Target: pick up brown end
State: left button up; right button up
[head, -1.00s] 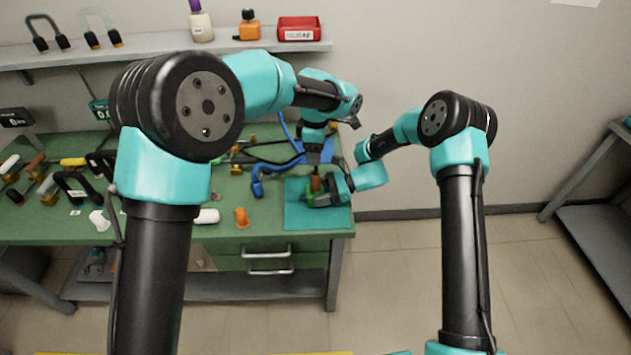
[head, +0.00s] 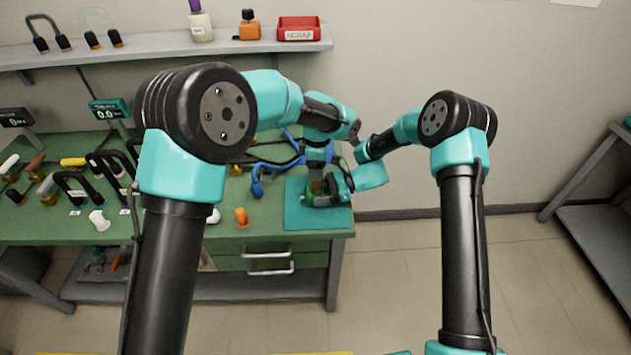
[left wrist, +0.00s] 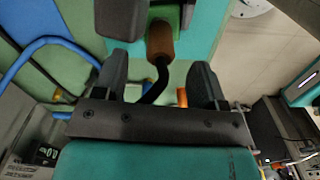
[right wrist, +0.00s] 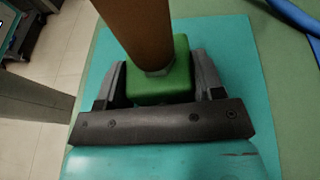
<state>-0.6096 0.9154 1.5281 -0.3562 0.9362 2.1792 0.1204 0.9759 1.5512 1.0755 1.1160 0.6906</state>
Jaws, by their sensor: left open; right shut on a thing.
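The brown end (head: 316,186) is a short brown cylinder standing on a green block (head: 311,198) above the teal mat. My right gripper (head: 322,198) is shut on the green block. In the right wrist view the green block (right wrist: 160,80) sits between its fingers, with the brown end (right wrist: 140,30) rising from it. My left gripper (head: 317,172) is just above the brown end. In the left wrist view my left gripper (left wrist: 158,82) is open, and the brown end (left wrist: 160,42) lies just beyond the gap between its fingers. A thin black bent piece runs from it into the gap.
The teal mat (head: 292,215) covers the right end of the green workbench (head: 150,229). Blue curved tubing (head: 258,180) lies to its left. An orange piece (head: 241,217) and several tools stand further left. Floor is open to the right.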

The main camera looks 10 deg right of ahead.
pick_arm(q)
jog(key=shift+f, duration=0.25)
jog(key=shift+a+f, duration=0.2)
jog(key=shift+f, duration=2.4)
jog(key=shift+c, duration=0.3)
jog(key=c, duration=0.9)
